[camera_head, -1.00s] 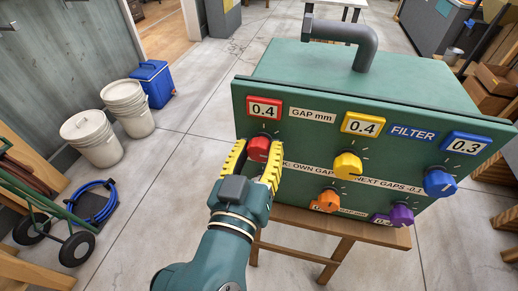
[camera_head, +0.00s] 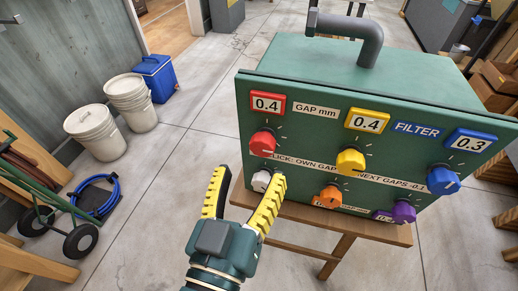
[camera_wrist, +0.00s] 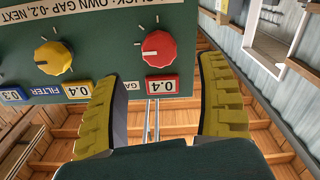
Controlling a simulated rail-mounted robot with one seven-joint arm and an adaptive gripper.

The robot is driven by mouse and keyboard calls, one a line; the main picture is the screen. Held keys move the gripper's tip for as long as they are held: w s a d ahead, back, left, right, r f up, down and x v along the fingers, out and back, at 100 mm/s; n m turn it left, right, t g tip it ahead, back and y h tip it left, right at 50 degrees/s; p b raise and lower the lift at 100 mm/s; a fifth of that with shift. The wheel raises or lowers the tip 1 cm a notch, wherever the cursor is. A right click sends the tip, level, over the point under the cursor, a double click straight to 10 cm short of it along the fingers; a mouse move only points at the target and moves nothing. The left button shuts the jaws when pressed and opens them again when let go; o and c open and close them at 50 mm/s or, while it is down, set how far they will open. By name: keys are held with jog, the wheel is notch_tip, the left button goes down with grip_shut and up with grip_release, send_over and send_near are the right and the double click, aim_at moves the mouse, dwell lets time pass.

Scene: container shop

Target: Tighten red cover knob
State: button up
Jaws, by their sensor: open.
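The red knob (camera_head: 262,143) sits on the front of a green box (camera_head: 300,140), below a red-framed display (camera_head: 268,103) reading 0.4. My gripper (camera_head: 247,178) is open and empty, below and in front of the red knob, clear of it. Its right finger overlaps a white knob (camera_head: 261,181) in the head view; whether they touch I cannot tell. In the wrist view, which is upside down, the red knob (camera_wrist: 158,48) shows ahead between the two yellow fingers (camera_wrist: 165,80), its white pointer mark toward the left.
A yellow knob (camera_head: 350,162), an orange knob (camera_head: 330,196), a blue knob (camera_head: 442,180) and a purple knob (camera_head: 403,212) share the panel. The box stands on a wooden table (camera_head: 300,212). White buckets (camera_head: 95,130) and a blue cooler (camera_head: 156,78) stand at left.

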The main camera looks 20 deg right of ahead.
jog(key=v, duration=0.4)
jog(key=shift+s+a, duration=0.25)
jog(key=shift+s, duration=0.05)
